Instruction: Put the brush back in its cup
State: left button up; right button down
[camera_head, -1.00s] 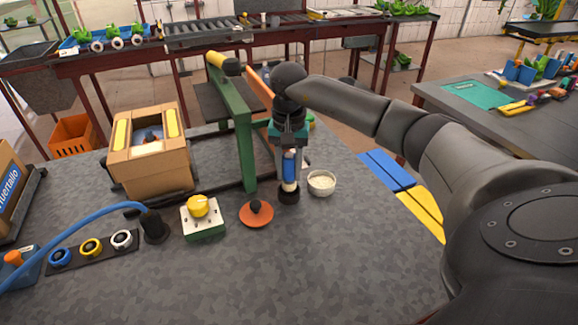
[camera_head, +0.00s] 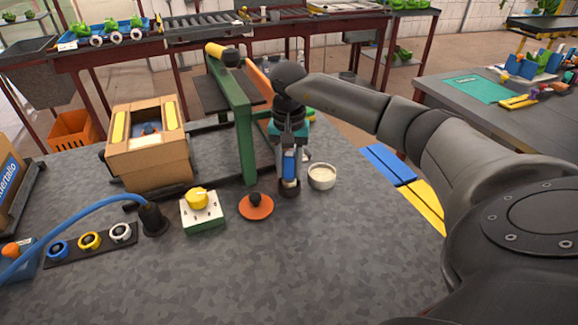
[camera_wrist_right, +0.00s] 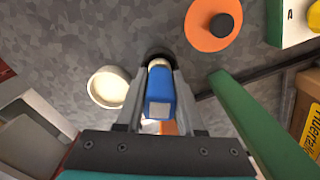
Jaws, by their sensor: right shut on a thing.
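The brush (camera_head: 289,165) has a blue handle and a pale lower end. My right gripper (camera_head: 290,172) is shut on its handle and holds it upright. The brush also shows between the fingers in the right wrist view (camera_wrist_right: 159,92). The small dark cup (camera_head: 290,189) stands on the grey table directly below the brush. In the right wrist view, the cup's dark rim (camera_wrist_right: 157,51) shows around the pale end, which is at the cup's mouth. How deep it sits is hidden. My left gripper is not in view.
A white bowl (camera_head: 322,177) stands close to the right of the cup. An orange disc with a black knob (camera_head: 256,206) lies to the left. A green post (camera_head: 244,140) rises behind left. The table's front is clear.

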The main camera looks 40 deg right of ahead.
jog(key=shift+s+a+f+b, duration=0.1)
jog(key=shift+f+b, duration=0.3)
jog(key=shift+f, duration=0.2)
dwell(0.9)
jog(key=shift+c, duration=0.2)
grip_release()
dwell(0.6)
jog(key=shift+r, duration=0.1)
dwell(0.4)
jog(key=shift+r+p, duration=1.2)
jog(key=shift+r, duration=0.2)
jog(key=shift+r+p, duration=2.4)
jog(key=shift+r, duration=0.65)
